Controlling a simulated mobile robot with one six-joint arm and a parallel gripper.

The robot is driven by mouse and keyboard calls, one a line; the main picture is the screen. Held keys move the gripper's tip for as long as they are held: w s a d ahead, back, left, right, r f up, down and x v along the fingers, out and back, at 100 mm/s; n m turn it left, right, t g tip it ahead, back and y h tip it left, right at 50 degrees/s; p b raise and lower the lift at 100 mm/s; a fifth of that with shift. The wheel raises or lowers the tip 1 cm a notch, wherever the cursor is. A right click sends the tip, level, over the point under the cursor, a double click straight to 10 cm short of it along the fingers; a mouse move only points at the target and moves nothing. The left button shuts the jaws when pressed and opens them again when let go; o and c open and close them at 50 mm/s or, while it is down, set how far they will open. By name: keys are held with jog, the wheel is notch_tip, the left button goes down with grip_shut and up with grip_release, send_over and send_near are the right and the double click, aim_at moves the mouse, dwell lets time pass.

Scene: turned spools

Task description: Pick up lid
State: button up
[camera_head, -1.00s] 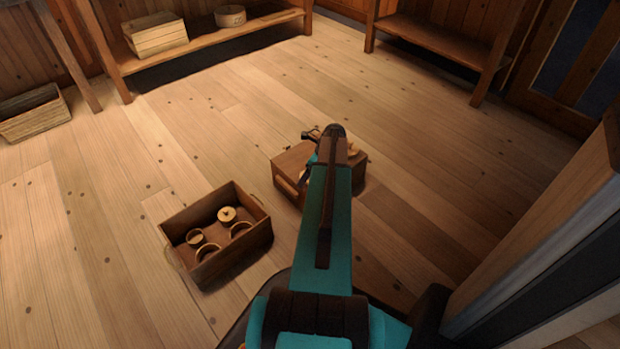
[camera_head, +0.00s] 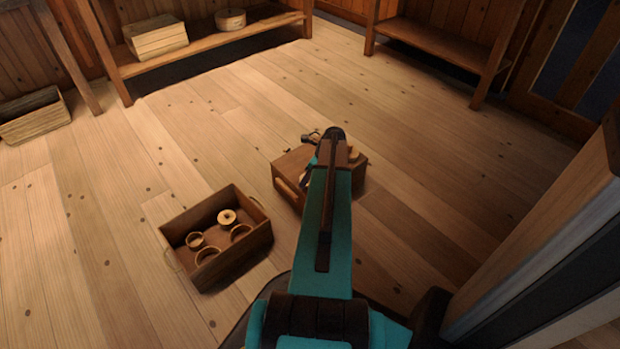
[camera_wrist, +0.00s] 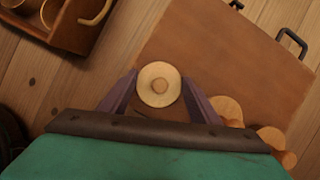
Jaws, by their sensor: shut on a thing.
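In the head view my arm hides the lid and most of my gripper, but the box (camera_head: 292,163) shows beside the arm.
Pale turned pieces (camera_wrist: 225,108) lie on the box close to my right finger. An open wooden crate (camera_head: 262,236) with several round pieces stands left of the box. Shelves (camera_head: 215,52) stand at the back. The floor between is clear.

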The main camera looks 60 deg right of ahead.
jog(key=shift+r, duration=0.15)
jog(key=shift+r+p, duration=0.65)
jog(key=shift+r, duration=0.15)
jog(key=shift+a+p+v, duration=0.25)
jog(key=shift+p+v, duration=0.6)
jog(key=shift+v, duration=0.3)
jog(key=s+a+p, duration=0.3)
jog(key=s+p, duration=0.1)
jog(key=s, duration=1)
jog(key=shift+s+a+r, duration=0.3)
jog(key=shift+a+r, duration=0.1)
jog(key=shift+r, duration=0.1)
jog(key=shift+w, duration=0.1)
